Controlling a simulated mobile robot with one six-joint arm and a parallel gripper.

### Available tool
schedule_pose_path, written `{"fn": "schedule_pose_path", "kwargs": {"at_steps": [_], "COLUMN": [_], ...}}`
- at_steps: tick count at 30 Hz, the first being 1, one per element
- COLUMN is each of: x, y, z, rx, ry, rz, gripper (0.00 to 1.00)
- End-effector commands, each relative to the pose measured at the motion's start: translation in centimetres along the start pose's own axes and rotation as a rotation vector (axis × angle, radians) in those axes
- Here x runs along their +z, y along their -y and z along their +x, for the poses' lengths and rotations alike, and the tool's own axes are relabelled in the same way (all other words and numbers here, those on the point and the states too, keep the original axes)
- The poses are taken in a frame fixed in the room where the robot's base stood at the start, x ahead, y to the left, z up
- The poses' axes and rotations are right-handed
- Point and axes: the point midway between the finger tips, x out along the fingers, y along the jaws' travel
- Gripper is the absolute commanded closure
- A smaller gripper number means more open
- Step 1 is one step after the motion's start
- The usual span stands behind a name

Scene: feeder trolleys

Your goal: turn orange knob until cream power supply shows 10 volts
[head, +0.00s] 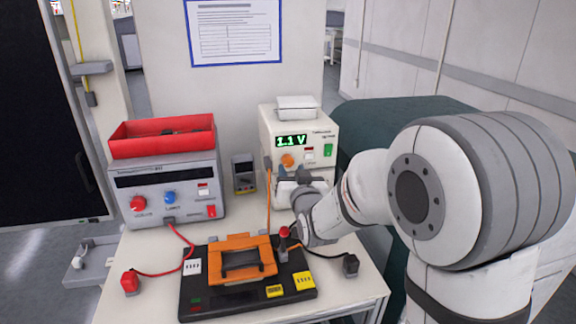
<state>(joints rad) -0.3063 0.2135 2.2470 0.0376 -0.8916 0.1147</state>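The cream power supply (267,130) stands at the back right of the bench. Its green display (291,141) reads 1.1 V. The orange knob (288,160) is on its front, below the display, and is in plain sight. My gripper (290,174) is in front of the supply, just below the knob in the picture. It hides part of the lower front. Its fingers are small and dark here, so I cannot tell whether they are apart or touching the knob.
A grey power supply (165,183) with red and blue knobs stands left, a red bin (162,144) on top. A black board with an orange fixture (243,260) and cables lies in front. A white box (296,107) tops the cream supply.

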Motion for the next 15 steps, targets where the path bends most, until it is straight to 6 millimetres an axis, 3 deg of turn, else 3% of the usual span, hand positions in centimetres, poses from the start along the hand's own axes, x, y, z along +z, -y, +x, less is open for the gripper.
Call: {"fn": "schedule_pose_path", "kwargs": {"at_steps": [6, 15], "x": [0.0, 0.1], "y": [0.0, 0.1], "z": [2.6, 3.2], "rx": [0.000, -0.001], "ry": [0.001, 0.002], "rz": [0.000, 0.000], "gripper": [0.62, 0.62]}}
